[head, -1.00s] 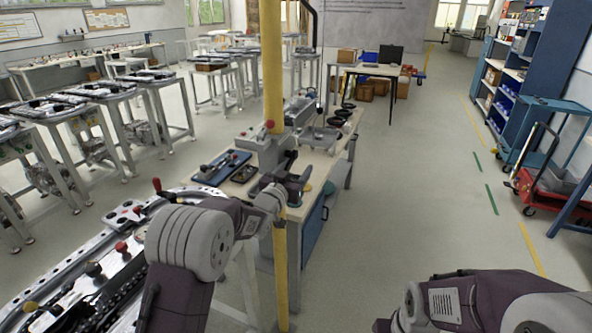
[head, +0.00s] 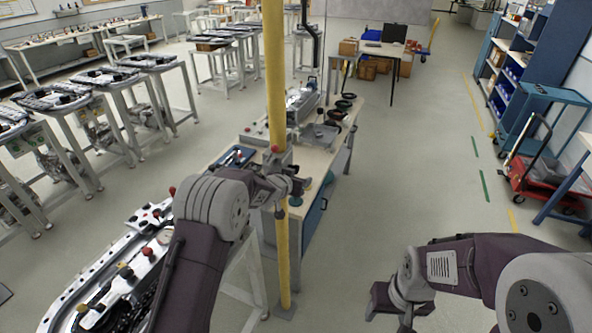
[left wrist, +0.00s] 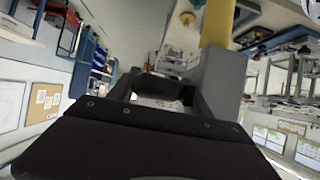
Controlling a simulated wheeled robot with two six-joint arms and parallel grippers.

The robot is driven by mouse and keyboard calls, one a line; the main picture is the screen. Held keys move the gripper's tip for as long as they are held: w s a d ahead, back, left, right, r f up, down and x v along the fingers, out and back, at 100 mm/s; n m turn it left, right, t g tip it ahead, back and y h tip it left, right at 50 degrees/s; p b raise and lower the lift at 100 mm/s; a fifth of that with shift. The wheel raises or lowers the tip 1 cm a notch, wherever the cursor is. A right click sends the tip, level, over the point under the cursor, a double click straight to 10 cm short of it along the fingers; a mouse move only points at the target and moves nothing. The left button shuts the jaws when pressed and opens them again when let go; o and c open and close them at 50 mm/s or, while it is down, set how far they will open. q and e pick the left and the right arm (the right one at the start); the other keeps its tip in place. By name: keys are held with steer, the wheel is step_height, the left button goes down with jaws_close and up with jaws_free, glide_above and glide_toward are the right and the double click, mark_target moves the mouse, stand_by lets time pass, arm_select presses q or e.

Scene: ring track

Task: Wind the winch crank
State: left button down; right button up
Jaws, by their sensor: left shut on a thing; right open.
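The winch, a grey box with a red ball (head: 275,149) on top, stands at the near end of the workbench (head: 318,160), beside the yellow post (head: 275,80). My left gripper (head: 293,187) is at the winch, near the post. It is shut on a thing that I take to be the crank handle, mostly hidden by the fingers. In the left wrist view, a dark bar (left wrist: 158,88) lies between the fingers, with a grey block (left wrist: 221,80) to the right. My right gripper (head: 385,300) is open, low and apart from the bench.
A ring track (head: 110,270) with coloured knobs lies at the lower left, close to my left arm. A blue tray (head: 236,157) and several tools are on the bench. A blue cart (head: 540,100) and red trolley (head: 535,180) stand right; the floor between is clear.

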steer(key=shift+r, duration=0.3)
stand_by(0.8)
steer(key=shift+c, duration=0.3)
steer(key=shift+a, duration=0.1)
steer(key=c, duration=0.5)
steer(key=w+a+m+g+y, duration=0.1)
steer(key=m, duration=0.1)
steer(key=w+a+f+m+y, duration=0.1)
steer(key=a+m, duration=0.1)
steer(key=w+a+f+m+g, duration=0.1)
steer(key=a+m, duration=0.1)
steer(key=shift+f+g+y, duration=0.2)
steer(key=shift+g+y, duration=0.1)
steer(key=shift+y, duration=0.1)
jaws_close()
steer(key=w+a+f+m+t+y, duration=0.2)
steer(key=w+a+m+y, duration=1.1)
steer(key=w, duration=0.4)
steer(key=w+d+r+m+t+y, duration=0.1)
steer(key=w+d+m+t+y, duration=0.25)
steer(key=w+m+t, duration=0.5)
steer(key=w+a+r, duration=0.5)
steer(key=w+a, duration=0.1)
steer(key=a, duration=0.1)
steer(key=shift+a+r+g+h, duration=0.35)
steer(key=shift+g+h, duration=0.1)
